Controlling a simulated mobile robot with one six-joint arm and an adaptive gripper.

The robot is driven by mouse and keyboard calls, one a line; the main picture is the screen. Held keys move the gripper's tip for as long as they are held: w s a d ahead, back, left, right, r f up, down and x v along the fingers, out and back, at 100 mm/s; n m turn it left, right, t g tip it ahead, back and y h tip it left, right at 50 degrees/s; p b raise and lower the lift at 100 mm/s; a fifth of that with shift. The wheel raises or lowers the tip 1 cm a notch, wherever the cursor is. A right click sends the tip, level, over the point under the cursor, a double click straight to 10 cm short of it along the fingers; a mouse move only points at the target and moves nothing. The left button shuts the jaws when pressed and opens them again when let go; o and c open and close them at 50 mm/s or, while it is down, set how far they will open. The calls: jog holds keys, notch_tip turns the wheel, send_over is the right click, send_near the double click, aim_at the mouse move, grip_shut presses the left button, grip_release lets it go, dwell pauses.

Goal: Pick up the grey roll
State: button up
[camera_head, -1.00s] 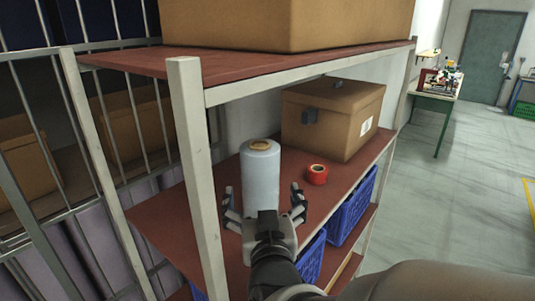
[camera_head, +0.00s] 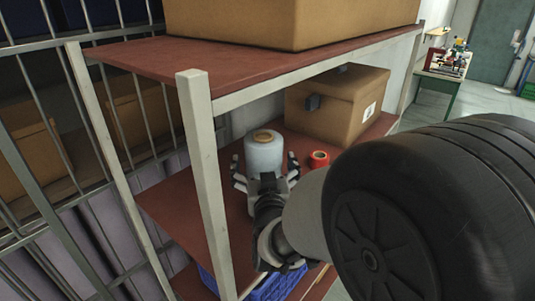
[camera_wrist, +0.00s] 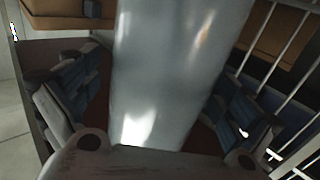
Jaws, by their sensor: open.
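The grey roll (camera_head: 264,154) stands upright on the red-brown middle shelf (camera_head: 185,220), with a brown core at its top. In the wrist view the roll (camera_wrist: 178,70) fills the middle of the picture, between the two fingers. My gripper (camera_head: 265,171) is open, with one finger on each side of the roll. In the wrist view a gap shows between the left finger and the roll, and the right finger is close to it. Whether the right finger touches cannot be told. The roll's lower part is hidden by my gripper in the head view.
A red tape roll (camera_head: 319,159) lies right of the grey roll. A brown box (camera_head: 340,105) stands behind. An upper shelf (camera_head: 250,66) with a large carton is overhead. A pale post (camera_head: 205,180) stands at the front left. Blue crates (camera_head: 275,288) are below.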

jog(key=shift+r, duration=0.1)
jog(key=shift+c, duration=0.3)
jog(key=c, duration=1.6)
